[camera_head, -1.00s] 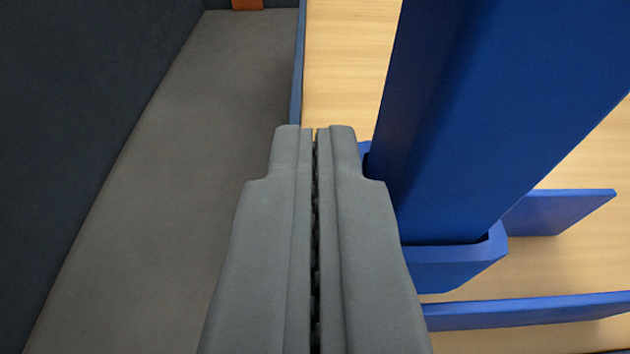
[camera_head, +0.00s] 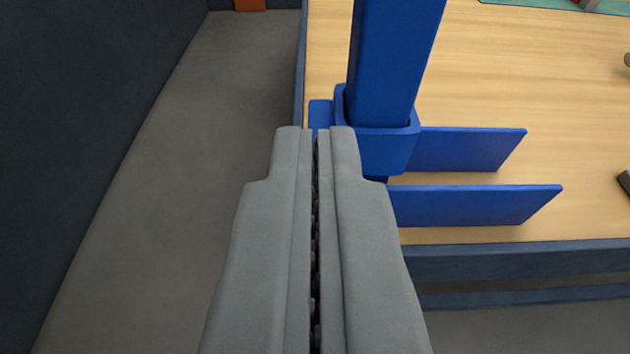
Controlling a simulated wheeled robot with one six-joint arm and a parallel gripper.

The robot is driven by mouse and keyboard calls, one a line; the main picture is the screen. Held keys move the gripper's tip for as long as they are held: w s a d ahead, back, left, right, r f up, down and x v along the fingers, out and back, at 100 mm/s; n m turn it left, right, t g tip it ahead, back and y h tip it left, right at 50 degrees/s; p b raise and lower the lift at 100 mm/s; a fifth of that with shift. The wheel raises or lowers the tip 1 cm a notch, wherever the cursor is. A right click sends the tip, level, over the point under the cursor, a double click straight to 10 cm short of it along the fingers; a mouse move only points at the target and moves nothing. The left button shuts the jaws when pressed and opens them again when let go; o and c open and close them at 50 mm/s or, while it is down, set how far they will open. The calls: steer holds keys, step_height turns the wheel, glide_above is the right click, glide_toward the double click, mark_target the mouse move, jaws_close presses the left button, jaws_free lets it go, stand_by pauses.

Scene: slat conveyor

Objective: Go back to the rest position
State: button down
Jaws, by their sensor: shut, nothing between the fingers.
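My gripper (camera_head: 315,132) is grey and points up the picture from the bottom middle. Its two fingers are shut against each other with nothing between them. The fingertips overlap the left edge of a wooden table top (camera_head: 480,75) in the view, just left of a blue post. How far the tips are from the post cannot be told.
The blue post (camera_head: 390,60) stands in a blue socket (camera_head: 385,145) at the table's left edge, with two flat blue plates (camera_head: 468,148) (camera_head: 475,205) reaching right. Grey floor (camera_head: 190,150) is clear at left, beside a dark wall (camera_head: 75,120). An orange thing (camera_head: 249,5) is at the top.

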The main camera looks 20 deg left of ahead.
stand_by(0.4)
steer(key=s+d+r+m+t+h, duration=0.1)
steer(key=s+d+r, duration=0.5)
steer(key=s, duration=0.2)
steer(key=s+d+r+m+t+h, duration=0.1)
steer(key=s+d+r, duration=0.5)
steer(key=s, duration=0.3)
steer(key=s+d+r+h, duration=0.1)
steer(key=s+d+r, duration=0.1)
steer(key=s, duration=0.8)
steer(key=s+d+r+m+h, duration=0.1)
steer(key=s+d, duration=0.4)
steer(key=s, duration=0.5)
steer(key=shift+s+d+r+t, duration=0.2)
steer(key=shift+s+r+t, duration=0.05)
steer(key=shift+r+t, duration=0.15)
